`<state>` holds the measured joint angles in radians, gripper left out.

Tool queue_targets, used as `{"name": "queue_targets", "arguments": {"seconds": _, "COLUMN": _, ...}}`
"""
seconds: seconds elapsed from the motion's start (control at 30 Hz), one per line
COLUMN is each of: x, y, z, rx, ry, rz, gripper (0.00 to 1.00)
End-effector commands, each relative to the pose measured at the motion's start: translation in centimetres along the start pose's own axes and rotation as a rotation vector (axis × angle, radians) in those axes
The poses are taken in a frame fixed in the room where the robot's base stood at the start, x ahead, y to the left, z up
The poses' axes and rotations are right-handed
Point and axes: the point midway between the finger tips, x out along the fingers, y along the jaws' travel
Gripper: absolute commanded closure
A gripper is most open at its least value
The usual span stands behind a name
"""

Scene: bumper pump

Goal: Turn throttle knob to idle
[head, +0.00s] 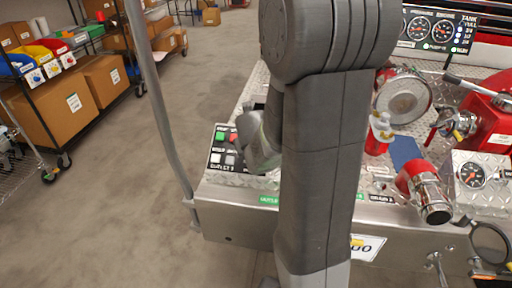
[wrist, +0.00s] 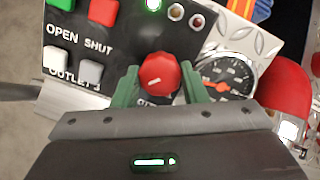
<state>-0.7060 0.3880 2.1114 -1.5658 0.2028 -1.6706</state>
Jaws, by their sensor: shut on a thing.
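The throttle knob (wrist: 156,77) is a round red knob with a short white mark on its face, on the black control panel (wrist: 98,30) in the wrist view. The mark points roughly sideways, tilted slightly. My gripper (wrist: 159,88) has its two green fingers on either side of the knob and is shut on it. The lettering below the knob is mostly hidden by my gripper. In the head view the panel (head: 216,160) shows left of my arm, and my arm hides most of the knob area.
A dial gauge (wrist: 226,75) is close on the right.

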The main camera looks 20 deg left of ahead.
Motion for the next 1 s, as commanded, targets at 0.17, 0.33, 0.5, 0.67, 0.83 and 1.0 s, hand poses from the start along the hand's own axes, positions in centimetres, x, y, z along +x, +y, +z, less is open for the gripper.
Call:
{"name": "queue_targets", "arguments": {"seconds": 0.17, "x": 0.0, "y": 0.0, "z": 0.0, "rx": -0.003, "ry": 0.001, "rz": 0.000, "gripper": 0.84}}
{"name": "queue_targets", "arguments": {"seconds": 0.33, "x": 0.0, "y": 0.0, "z": 0.0, "rx": -0.003, "ry": 0.001, "rz": 0.000, "gripper": 0.59}}
{"name": "queue_targets", "arguments": {"seconds": 0.5, "x": 0.0, "y": 0.0, "z": 0.0, "rx": -0.002, "ry": 0.000, "rz": 0.000, "gripper": 0.40}}
{"name": "queue_targets", "arguments": {"seconds": 0.67, "x": 0.0, "y": 0.0, "z": 0.0, "rx": -0.001, "ry": 0.000, "rz": 0.000, "gripper": 0.40}}
{"name": "queue_targets", "arguments": {"seconds": 0.83, "x": -0.8, "y": 0.0, "z": 0.1, "rx": -0.001, "ry": 0.000, "rz": 0.000, "gripper": 0.40}}
{"name": "queue_targets", "arguments": {"seconds": 1.0, "x": -3.6, "y": -0.1, "z": 0.4, "rx": -0.001, "ry": -0.002, "rz": 0.002, "gripper": 0.40}}
